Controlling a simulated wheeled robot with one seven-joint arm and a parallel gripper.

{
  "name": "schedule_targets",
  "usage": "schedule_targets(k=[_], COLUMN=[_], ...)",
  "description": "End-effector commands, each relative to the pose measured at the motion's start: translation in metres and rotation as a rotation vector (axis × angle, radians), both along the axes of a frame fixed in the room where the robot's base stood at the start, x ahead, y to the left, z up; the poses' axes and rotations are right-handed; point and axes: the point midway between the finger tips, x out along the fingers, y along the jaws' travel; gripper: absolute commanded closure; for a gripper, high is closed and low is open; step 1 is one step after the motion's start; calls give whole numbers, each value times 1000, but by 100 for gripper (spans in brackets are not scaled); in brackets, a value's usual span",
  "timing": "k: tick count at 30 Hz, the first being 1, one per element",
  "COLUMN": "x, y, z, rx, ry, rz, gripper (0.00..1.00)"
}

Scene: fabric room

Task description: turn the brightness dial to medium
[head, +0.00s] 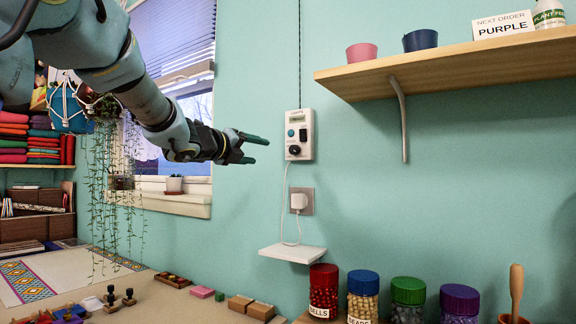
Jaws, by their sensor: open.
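A white control box (300,134) is mounted on the turquoise wall near the middle of the head view. It has a small display, a blue round button (291,133), a small dark switch (303,134) and a black dial (294,150) low on its face. The dial's setting is too small to read. My gripper (262,150) is open and empty. Its dark green fingers point right toward the box, to the left of the dial. No contact with the dial shows.
A cable runs from the box to a plug (299,201) above a small white shelf (293,253). A wooden shelf (450,68) with cups and a sign juts out at upper right. Lidded jars (363,296) stand below. A window and hanging plant are at left.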

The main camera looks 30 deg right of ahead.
Motion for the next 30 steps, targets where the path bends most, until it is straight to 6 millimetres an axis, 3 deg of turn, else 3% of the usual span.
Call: schedule_targets(k=[5, 21, 30], x=[-17, 19, 27], y=[-23, -101, -116], z=[13, 14, 13], rx=[40, 39, 39], ry=[-140, -134, -134], rz=[-92, -89, -86], gripper=[34, 34, 34])
